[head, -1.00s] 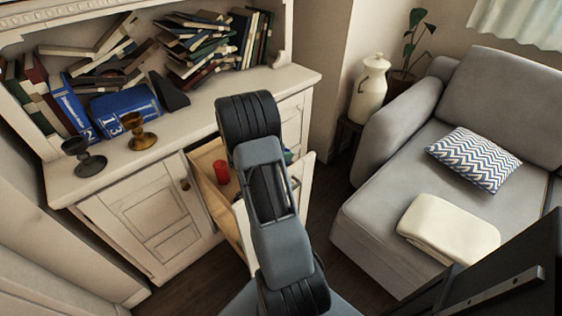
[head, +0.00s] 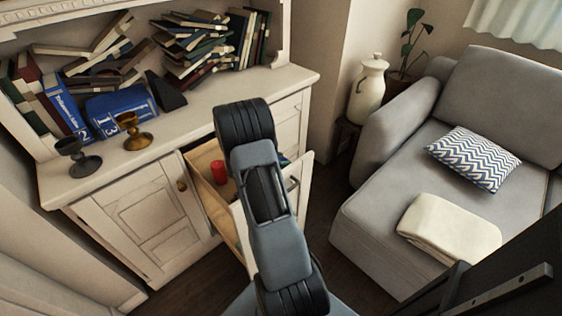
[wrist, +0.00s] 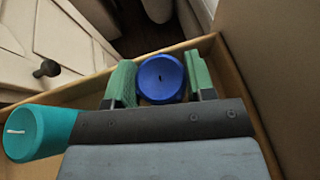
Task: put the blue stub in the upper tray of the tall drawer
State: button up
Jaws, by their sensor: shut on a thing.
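The blue stub (wrist: 160,79) is a short round candle with a dark wick. In the wrist view my gripper (wrist: 160,88) is shut on it, with one green finger pad on each side. The stub appears over or inside the open drawer, near its wooden rim (wrist: 75,87); its height above the drawer floor cannot be told. In the head view the pulled-out drawer (head: 212,211) shows light wooden walls, and my arm covers its middle, my gripper and the stub. I cannot make out an upper tray clearly.
A red candle (head: 218,175) stands in the drawer's left part. A teal candle (wrist: 35,134) is left of my gripper in the wrist view. Two goblets (head: 78,157) (head: 133,131) stand on the cabinet top (head: 190,125). A grey sofa (head: 385,215) stands to the right.

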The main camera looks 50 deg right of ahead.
jog(key=o, duration=0.9)
jog(key=shift+w+a+r+p, duration=0.15)
jog(key=shift+a+r+p, duration=0.1)
jog(key=shift+r+p, duration=0.5)
jog(key=p+v, duration=0.1)
jog(key=v, duration=1)
jog(key=s+a+r+m+t+y, duration=0.2)
jog(key=s+a+r+m+y, duration=0.1)
jog(key=a, duration=0.5)
jog(key=s+a+r+m+t+y, duration=0.2)
jog(key=s+a+r+m+y, duration=0.2)
jog(key=a, duration=0.4)
jog(key=s+a+r+m+t+y, duration=0.3)
jog(key=s+a+r+m+y, duration=0.1)
jog(key=a+m, duration=0.3)
jog(key=shift+a+r+m+y, duration=0.15)
jog(key=shift+a+m+y, duration=0.15)
jog(key=shift+a+y, duration=0.55)
